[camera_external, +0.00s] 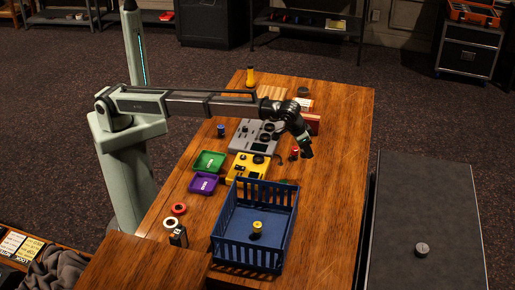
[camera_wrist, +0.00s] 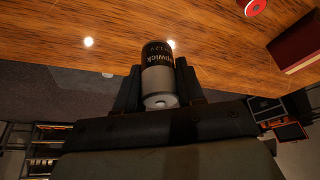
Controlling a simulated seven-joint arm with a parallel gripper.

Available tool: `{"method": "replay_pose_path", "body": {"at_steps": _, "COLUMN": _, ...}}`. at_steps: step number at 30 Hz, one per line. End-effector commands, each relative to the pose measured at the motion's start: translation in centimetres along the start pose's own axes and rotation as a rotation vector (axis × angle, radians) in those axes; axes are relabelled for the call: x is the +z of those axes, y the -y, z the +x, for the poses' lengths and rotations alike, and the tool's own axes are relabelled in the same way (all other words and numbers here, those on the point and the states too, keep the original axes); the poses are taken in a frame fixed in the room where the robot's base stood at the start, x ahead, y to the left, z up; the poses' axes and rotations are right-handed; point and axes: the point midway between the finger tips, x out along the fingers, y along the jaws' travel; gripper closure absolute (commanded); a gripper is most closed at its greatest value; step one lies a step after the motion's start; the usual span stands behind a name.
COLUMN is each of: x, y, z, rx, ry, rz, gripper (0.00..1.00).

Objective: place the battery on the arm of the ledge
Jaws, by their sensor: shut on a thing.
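A battery (camera_wrist: 158,80), black at one end and grey at the other with lettering on it, is held between the two fingers of my gripper (camera_wrist: 160,90) in the wrist view. My gripper (camera_external: 307,153) is over the right side of the wooden table in the outside view, near a small red thing (camera_external: 294,153). The battery is too small or hidden to make out there. No ledge with an arm is clearly recognisable. A dark grey slab-like surface (camera_external: 415,200) stands right of the table, with a small round grey thing (camera_external: 422,248) on it.
A blue crate (camera_external: 235,255) with a yellow-and-black cylinder (camera_external: 257,229) inside stands at the table's near end. Yellow (camera_external: 240,168) and grey (camera_external: 245,138) devices and green (camera_external: 208,162) and purple (camera_external: 204,184) trays lie left of my gripper. The table's right strip is mostly clear.

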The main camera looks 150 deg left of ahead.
Motion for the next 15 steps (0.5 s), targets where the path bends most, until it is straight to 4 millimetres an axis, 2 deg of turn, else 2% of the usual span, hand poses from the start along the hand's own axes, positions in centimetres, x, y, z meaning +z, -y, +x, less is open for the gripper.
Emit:
{"method": "replay_pose_path", "body": {"at_steps": 1, "x": -0.9, "y": -0.1, "z": -1.7, "rx": 0.003, "ry": -0.003, "rz": -0.001, "gripper": 0.97}}
{"method": "replay_pose_path", "body": {"at_steps": 7, "x": -3.5, "y": -0.2, "z": -8.1, "rx": 0.003, "ry": -0.003, "rz": -0.002, "gripper": 0.97}}
{"method": "replay_pose_path", "body": {"at_steps": 15, "x": -5.8, "y": -0.1, "z": -13.6, "rx": 0.001, "ry": -0.002, "rz": -0.001, "gripper": 0.97}}
